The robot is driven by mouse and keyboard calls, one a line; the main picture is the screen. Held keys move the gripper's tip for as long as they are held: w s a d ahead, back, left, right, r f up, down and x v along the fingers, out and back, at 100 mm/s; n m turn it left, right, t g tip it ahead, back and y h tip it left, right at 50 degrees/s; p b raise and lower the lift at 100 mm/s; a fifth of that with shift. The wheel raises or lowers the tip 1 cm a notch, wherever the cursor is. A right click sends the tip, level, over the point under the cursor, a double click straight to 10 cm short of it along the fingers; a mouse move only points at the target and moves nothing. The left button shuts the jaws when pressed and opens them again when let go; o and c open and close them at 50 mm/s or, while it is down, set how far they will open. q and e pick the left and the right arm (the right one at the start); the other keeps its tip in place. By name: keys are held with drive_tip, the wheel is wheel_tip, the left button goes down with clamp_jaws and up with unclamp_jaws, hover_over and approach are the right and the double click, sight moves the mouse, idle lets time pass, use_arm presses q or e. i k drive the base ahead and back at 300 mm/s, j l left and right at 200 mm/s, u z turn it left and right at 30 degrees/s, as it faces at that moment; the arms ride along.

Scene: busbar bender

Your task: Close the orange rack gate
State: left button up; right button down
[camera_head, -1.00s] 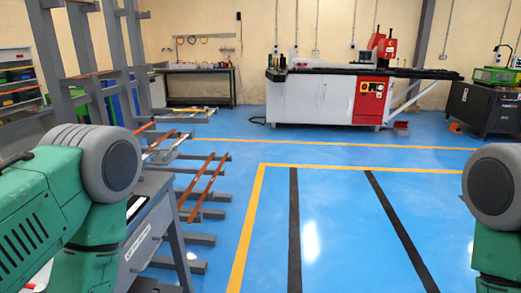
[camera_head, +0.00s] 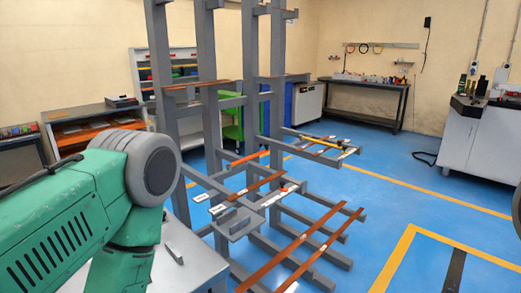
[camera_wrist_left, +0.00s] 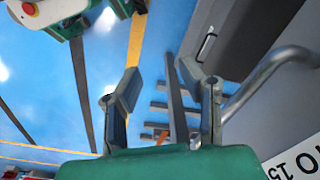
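The grey rack (camera_head: 207,120) stands left of centre in the head view, with copper-orange flat bars on its arms. A brighter orange piece (camera_head: 246,159) shows at mid height on the rack. It is small, and I cannot tell for sure that it is the gate or whether it is open. My left gripper (camera_wrist_left: 158,76) is open and empty in the left wrist view, over blue floor and grey rack beams. A small orange piece (camera_wrist_left: 162,136) shows low between its fingers. Neither gripper shows in the head view; only my left arm and an edge of my right arm do.
A grey table (camera_head: 185,258) stands close in front of the rack. A curved metal tube (camera_wrist_left: 265,75) runs close right of my left gripper in the wrist view. Long copper bars (camera_head: 300,250) jut out low at the rack's right. Blue floor is clear further right.

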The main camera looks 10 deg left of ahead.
sight(229, 165)
drive_tip(key=i+l+u, duration=0.45)
drive_tip(key=u, duration=0.3)
drive_tip(key=i+l+u, duration=0.15)
drive_tip(key=l+u, duration=0.55)
drive_tip(key=i+l+u, duration=0.1)
drive_tip(key=l+u, duration=0.25)
drive_tip(key=l, duration=0.2)
drive_tip(key=l+u, duration=0.4)
